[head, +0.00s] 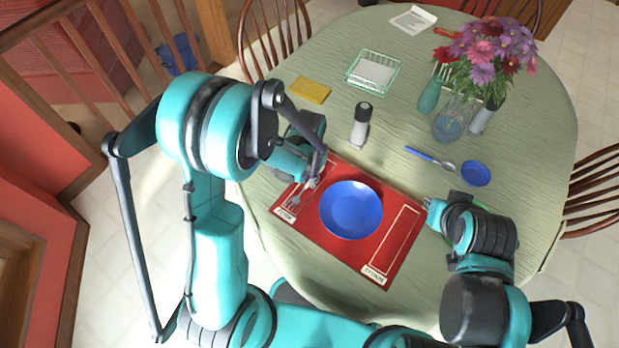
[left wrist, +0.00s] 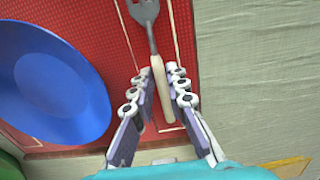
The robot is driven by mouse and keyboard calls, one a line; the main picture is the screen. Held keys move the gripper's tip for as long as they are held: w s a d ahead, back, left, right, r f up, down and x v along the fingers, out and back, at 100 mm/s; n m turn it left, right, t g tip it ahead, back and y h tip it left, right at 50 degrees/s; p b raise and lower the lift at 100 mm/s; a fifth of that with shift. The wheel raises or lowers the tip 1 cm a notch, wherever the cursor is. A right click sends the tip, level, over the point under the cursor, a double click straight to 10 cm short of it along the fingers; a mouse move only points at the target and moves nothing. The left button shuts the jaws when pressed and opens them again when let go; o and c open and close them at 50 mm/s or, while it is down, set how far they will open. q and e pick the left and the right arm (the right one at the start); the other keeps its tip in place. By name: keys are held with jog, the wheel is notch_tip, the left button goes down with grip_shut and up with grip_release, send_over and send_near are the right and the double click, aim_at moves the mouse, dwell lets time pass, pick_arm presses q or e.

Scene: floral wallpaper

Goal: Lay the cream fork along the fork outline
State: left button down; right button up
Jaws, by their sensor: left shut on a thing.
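The fork (left wrist: 159,95) has a cream handle and a grey metal head. My left gripper (left wrist: 160,82) is shut on its handle. In the head view the fork's grey head (head: 294,202) points toward the front label, and my left gripper (head: 314,181) hides most of the handle. The fork is over the left part of the red placemat (head: 345,258), within the pale fork outline (head: 284,203); I cannot tell whether it touches the mat. My right gripper (head: 430,207) is by the mat's right edge; its fingers are too small to read.
A blue plate (head: 351,210) sits mid-mat, right of the fork. An empty outline (head: 394,244) is on the mat's right. A shaker (head: 360,124), a blue-handled spoon (head: 430,158), a blue bowl (head: 475,174), a flower vase (head: 453,122) and a wire basket (head: 373,72) stand beyond.

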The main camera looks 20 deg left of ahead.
pick_arm(q)
jog(key=c, duration=1.5)
grip_release()
jog(key=shift+r+p, duration=0.4)
notch_tip(320, 180, up, 11)
jog(key=p, duration=0.4)
notch_tip(320, 180, up, 7)
jog(key=n+t, duration=0.1)
jog(key=t, duration=0.1)
send_over(301, 192)
jog(key=s+a+r+n+t, duration=0.3)
jog(key=s+r+t, duration=0.2)
jog(key=s+r, duration=0.1)
jog(key=shift+s, duration=0.3)
jog(key=shift+w, duration=0.1)
